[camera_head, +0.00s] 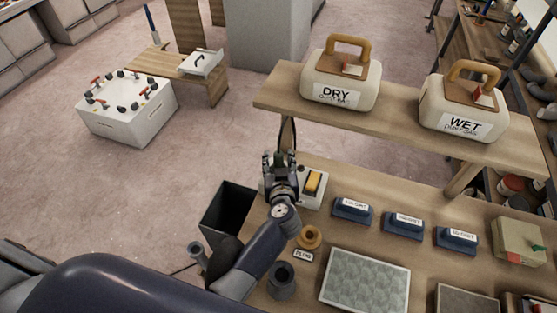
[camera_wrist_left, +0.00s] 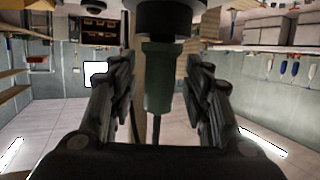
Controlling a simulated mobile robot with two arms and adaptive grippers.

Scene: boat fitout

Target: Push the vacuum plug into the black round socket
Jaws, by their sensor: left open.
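My left gripper (camera_head: 279,160) is in the head view beside a white box with a yellow switch (camera_head: 313,184), at the left end of the workbench. In the left wrist view the gripper (camera_wrist_left: 162,95) is open. Its two dark fingers stand on either side of the dark green plug (camera_wrist_left: 158,80), with a gap on each side. The plug's wide end meets a black round part (camera_wrist_left: 165,15), which looks like the socket; I cannot tell how deep it sits. A cord runs from its narrow end. In the head view my gripper mostly hides the plug and socket. My right gripper is not in view.
A shelf (camera_head: 415,112) with DRY (camera_head: 340,85) and WET (camera_head: 465,105) boxes stands behind the bench. Near my forearm are an orange ring (camera_head: 309,237), a PLUG label (camera_head: 303,256) and a grey cup (camera_head: 282,280). A black bin (camera_head: 228,208) stands left of the bench.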

